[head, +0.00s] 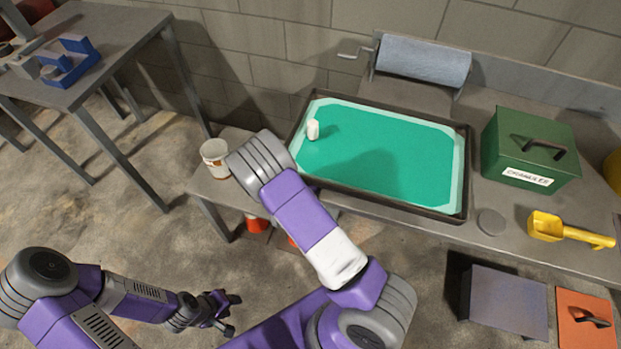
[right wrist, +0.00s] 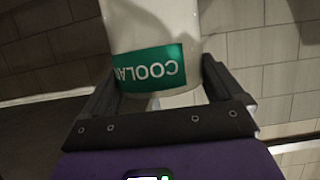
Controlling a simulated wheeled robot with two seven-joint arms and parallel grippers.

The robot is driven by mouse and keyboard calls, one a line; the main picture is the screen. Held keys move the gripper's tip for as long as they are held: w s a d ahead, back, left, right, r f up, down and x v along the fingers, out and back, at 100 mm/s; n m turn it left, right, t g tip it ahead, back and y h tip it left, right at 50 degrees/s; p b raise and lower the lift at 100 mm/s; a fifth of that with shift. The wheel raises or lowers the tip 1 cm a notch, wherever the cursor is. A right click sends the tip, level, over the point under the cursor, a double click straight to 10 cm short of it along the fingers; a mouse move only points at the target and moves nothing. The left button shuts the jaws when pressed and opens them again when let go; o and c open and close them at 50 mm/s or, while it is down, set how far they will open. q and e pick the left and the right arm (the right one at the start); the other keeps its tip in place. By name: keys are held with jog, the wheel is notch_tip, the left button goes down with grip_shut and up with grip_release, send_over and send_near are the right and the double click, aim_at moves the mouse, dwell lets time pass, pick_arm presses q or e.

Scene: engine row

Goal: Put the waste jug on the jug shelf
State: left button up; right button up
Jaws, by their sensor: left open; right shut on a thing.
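My right gripper (right wrist: 158,88) is shut on a white container (right wrist: 165,25) with a green label, in the right wrist view. The label's letters read "COOLAN", upside down, with the rest out of sight. I cannot tell whether this is the waste jug. In the head view my right wrist hides that gripper. A white round tub (head: 214,158) shows beside the wrist at the bench's left end; I cannot tell whether it is the held container. My left gripper (head: 229,313) is open and empty, low over the floor. I cannot make out a jug shelf for certain.
A paper roll (head: 425,62) is behind. A grey table (head: 110,35) stands left; orange items (head: 257,225) sit low.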

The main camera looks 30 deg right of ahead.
pick_arm(q)
jog(key=shift+f, duration=0.4)
pick_arm(e)
jog(key=shift+f, duration=0.65)
jog(key=shift+f, duration=0.15)
jog(key=o, duration=1.1)
pick_arm(q)
jog(key=shift+f, duration=0.1)
